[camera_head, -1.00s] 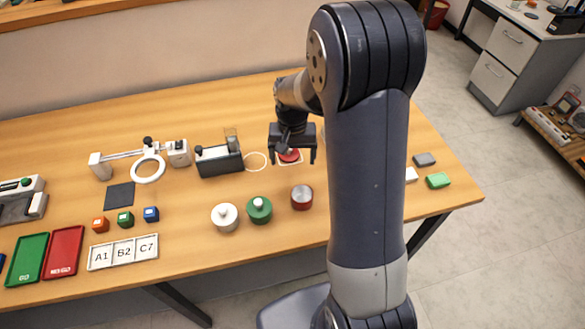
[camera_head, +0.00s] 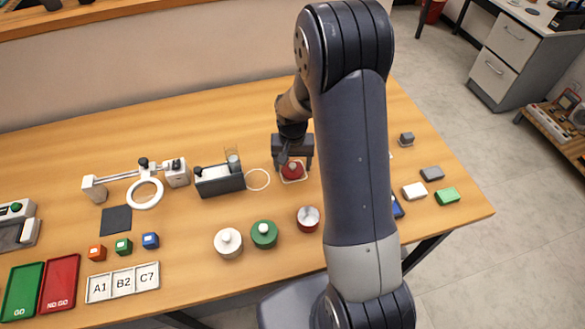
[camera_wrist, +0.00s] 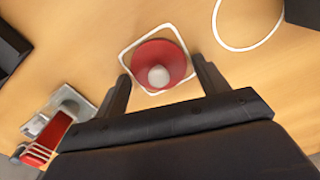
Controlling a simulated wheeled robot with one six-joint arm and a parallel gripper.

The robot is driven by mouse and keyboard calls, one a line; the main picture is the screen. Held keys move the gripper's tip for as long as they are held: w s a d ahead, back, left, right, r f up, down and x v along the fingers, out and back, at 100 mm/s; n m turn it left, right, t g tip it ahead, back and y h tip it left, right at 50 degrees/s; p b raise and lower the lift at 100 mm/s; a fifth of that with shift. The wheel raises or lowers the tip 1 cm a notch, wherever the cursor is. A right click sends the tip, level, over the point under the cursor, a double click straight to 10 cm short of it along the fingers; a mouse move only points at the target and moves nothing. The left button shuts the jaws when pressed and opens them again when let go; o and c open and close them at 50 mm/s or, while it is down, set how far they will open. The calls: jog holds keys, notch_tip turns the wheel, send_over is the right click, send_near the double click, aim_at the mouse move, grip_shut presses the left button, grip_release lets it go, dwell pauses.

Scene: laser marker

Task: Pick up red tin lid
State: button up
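The red tin lid (camera_head: 292,171) lies on the wooden table inside a white square outline. In the wrist view the red lid (camera_wrist: 158,64) shows a pale round knob at its middle. My gripper (camera_head: 292,162) is right at the lid in the head view. In the wrist view my gripper (camera_wrist: 160,85) is open, with one finger on each side of the lid's near part and a gap to each. I cannot tell how far the fingertips are above the table. An open red tin (camera_head: 308,218) stands nearer the front edge.
A green lidded tin (camera_head: 264,234) and a white lidded tin (camera_head: 228,242) stand left of the red tin. A dark dispenser (camera_head: 219,180) and a white ring outline (camera_head: 257,180) lie left of the lid. Small blocks, including a green one (camera_head: 447,196), lie at the right.

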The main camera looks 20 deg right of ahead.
jog(key=c, duration=0.7)
jog(key=shift+r, duration=0.1)
